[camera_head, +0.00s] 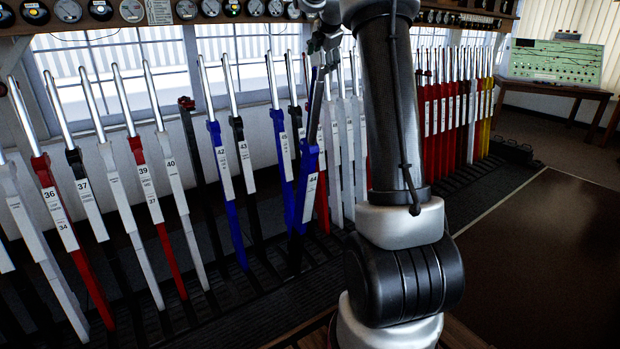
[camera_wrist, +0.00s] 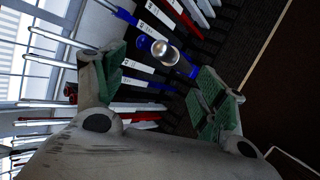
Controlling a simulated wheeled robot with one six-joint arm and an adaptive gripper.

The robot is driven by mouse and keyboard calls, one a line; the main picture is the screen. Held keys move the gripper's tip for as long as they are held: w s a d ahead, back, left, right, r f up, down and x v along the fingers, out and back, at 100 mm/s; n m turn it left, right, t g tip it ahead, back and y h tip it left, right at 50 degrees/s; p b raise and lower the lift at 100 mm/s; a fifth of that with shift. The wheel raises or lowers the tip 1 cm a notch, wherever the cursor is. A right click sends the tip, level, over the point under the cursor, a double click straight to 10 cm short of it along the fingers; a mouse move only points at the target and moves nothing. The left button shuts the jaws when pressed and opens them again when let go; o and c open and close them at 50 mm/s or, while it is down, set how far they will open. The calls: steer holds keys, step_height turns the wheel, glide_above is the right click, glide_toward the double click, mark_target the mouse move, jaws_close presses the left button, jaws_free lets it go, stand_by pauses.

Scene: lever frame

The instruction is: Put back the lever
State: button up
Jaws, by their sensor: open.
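A frame of levers fills the head view. A blue lever labelled 44 (camera_head: 309,188) leans the other way from its neighbours and stands out of the row. Its bright round handle end (camera_wrist: 162,50) shows in the wrist view, between my fingers, with its blue part behind it. My gripper (camera_head: 325,42) is at the top of that handle in the head view, partly hidden by my arm. In the wrist view my gripper (camera_wrist: 166,82) is open, with green-padded fingers on either side of the handle. I cannot tell whether either pad touches it.
A blue lever labelled 42 (camera_head: 224,170) and a black lever labelled 43 (camera_head: 243,155) stand to the left. Red levers (camera_head: 432,115) stand to the right. A shelf with gauges (camera_head: 130,12) runs above. Open floor (camera_head: 545,260) lies at the right.

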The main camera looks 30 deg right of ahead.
steer(key=x, duration=1.1)
steer(key=shift+c, duration=0.5)
